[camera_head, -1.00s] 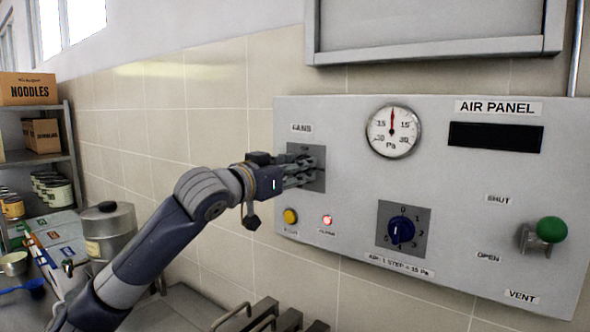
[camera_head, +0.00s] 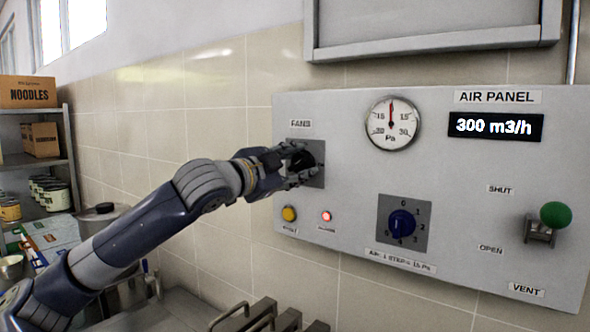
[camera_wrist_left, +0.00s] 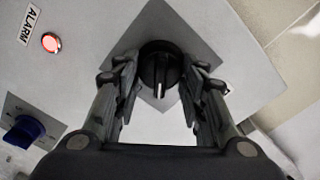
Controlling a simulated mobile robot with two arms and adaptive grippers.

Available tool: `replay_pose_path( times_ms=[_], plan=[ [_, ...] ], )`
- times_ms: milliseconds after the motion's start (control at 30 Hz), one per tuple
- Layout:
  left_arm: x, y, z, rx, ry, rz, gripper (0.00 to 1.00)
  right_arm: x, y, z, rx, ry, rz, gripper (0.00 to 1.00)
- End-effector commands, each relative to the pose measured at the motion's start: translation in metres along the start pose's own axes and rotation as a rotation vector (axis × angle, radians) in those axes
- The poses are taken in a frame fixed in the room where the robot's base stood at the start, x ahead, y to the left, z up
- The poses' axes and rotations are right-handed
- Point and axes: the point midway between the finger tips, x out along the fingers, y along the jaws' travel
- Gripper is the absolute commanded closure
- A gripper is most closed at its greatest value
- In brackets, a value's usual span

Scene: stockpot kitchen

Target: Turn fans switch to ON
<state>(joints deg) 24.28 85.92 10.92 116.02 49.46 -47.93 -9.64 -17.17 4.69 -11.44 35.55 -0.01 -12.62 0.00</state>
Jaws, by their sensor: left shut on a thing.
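The fans switch is a black rotary knob on a grey square plate (camera_head: 315,178), under the FANS label at the left of the air panel. My left gripper (camera_head: 301,163) is at this knob and shut on it, partly hiding it in the head view. In the left wrist view, the knob (camera_wrist_left: 159,66) sits between my two fingers, and its white pointer mark points toward the bottom of the picture. The panel's display (camera_head: 496,126) reads 300 m3/h. My right gripper is not in view.
Below the switch are a yellow button (camera_head: 289,213) and a lit red alarm lamp (camera_head: 326,216). A blue knob (camera_head: 402,225), a gauge (camera_head: 391,125) and a green-balled vent lever (camera_head: 554,215) are further right. A metal pot (camera_head: 101,216) stands behind my left arm.

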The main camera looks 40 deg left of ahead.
Motion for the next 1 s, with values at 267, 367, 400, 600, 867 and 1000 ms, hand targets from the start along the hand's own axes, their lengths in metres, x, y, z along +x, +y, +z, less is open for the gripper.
replay_pose_path(
  times_ms=[267, 367, 400, 600, 867, 1000],
  plan=[
    [0.0, 0.001, 0.001, 0.263, -0.002, -0.002, 0.86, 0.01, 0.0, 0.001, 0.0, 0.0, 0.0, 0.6],
    [0.0, 0.001, 0.001, 0.35, -0.001, -0.002, 0.86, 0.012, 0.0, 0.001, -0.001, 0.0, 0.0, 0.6],
    [0.0, 0.002, 0.001, 0.383, -0.001, -0.002, 0.86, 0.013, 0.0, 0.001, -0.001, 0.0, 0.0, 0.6],
    [0.0, 0.002, 0.001, 0.524, -0.002, -0.001, 0.86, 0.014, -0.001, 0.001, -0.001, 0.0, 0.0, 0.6],
    [0.0, 0.003, 0.001, 0.634, -0.001, 0.0, 0.86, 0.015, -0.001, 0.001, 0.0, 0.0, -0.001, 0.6],
    [0.0, 0.003, 0.001, 0.663, 0.0, 0.0, 0.86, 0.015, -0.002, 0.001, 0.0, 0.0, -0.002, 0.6]
  ],
)
